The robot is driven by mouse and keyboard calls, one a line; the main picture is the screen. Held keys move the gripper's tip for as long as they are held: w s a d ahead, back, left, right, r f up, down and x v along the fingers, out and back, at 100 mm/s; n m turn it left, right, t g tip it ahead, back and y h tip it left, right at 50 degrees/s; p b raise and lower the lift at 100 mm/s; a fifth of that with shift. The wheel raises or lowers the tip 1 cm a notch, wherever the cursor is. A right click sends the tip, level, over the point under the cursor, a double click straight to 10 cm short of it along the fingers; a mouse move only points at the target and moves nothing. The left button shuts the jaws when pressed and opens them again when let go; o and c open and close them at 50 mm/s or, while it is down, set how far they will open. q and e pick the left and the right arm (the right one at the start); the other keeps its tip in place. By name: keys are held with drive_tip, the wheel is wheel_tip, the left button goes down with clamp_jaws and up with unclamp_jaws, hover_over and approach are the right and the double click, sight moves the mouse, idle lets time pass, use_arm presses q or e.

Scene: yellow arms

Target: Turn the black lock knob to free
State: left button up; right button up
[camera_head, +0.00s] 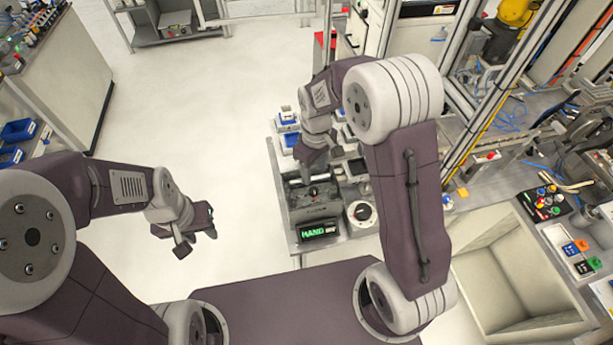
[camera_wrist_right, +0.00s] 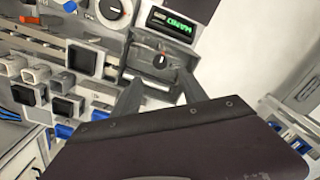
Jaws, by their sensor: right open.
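A small black knob (camera_head: 313,190) with a pale mark sits on a dark panel of the console; it also shows in the right wrist view (camera_wrist_right: 160,61), below a green-lit display. A second knob, a round white dial with a dark centre (camera_head: 362,212), sits beside it and shows in the right wrist view (camera_wrist_right: 111,9). No lock label is readable. My right gripper (camera_head: 311,170) is above the dark panel; in the right wrist view its two fingers (camera_wrist_right: 160,88) are apart and point toward the black knob, with nothing between them. My left gripper (camera_head: 196,240) hangs open and empty over the floor.
The green display (camera_head: 319,231) reads HAND at the console's front. Several square buttons (camera_wrist_right: 80,61) crowd beside the panel. A large empty bin (camera_head: 497,272) stands at the right. Clear floor (camera_head: 190,110) lies left of the console.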

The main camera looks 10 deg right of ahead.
sight(314, 190)
drive_tip(key=f, duration=0.2)
drive_tip(key=f+p, duration=0.1)
drive_tip(key=f, duration=0.1)
drive_tip(key=f+p, duration=0.1)
drive_tip(key=f, duration=0.2)
drive_tip(key=shift+a, duration=0.35)
drive_tip(key=shift+s+d+f+p, duration=0.15)
drive_tip(key=shift+d+f, duration=0.1)
drive_tip(key=shift+f, duration=0.3)
drive_tip(key=shift+d+f+p, duration=0.15)
drive_tip(key=shift+d+f, duration=0.1)
drive_tip(key=shift+f, duration=0.3)
drive_tip(key=shift+s+d, duration=0.15)
drive_tip(key=shift+a, duration=0.2)
drive_tip(key=c, duration=0.3)
drive_tip(key=shift+w+a, duration=0.15)
drive_tip(key=shift+w, duration=0.05)
drive_tip(key=c, duration=0.6)
clamp_jaws()
use_arm(q)
wheel_tip(314, 190, up, 2)
drive_tip(key=shift+r, duration=0.15)
